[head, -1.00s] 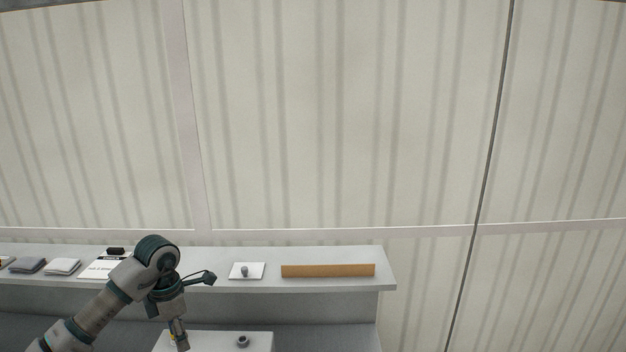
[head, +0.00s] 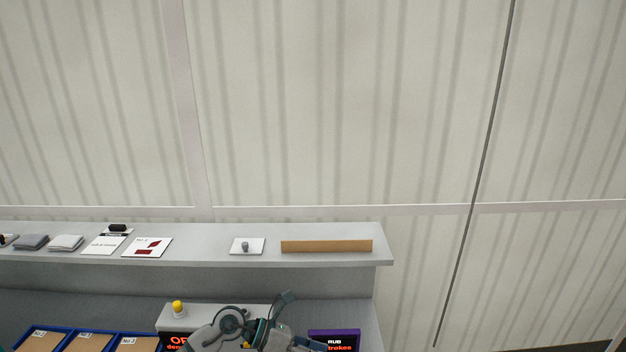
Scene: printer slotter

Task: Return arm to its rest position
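My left arm (head: 232,322) shows folded low at the bottom centre of the head view, in front of the desk below the shelf. Its wrist end points to the right, and a dark bracket on it sticks up. The lower part of the arm is cut off by the frame edge. The fingertips cannot be made out, so I cannot tell whether the gripper is open or shut. No object is clearly seen in it. My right arm and gripper are not in view.
A grey shelf (head: 330,258) holds a brown bar (head: 326,246), a white plate with a grey knob (head: 246,246), cards and grey stacks. Below are blue trays (head: 72,333), a white box with a yellow knob (head: 177,307) and a purple sign box (head: 335,336). Right of the shelf is open.

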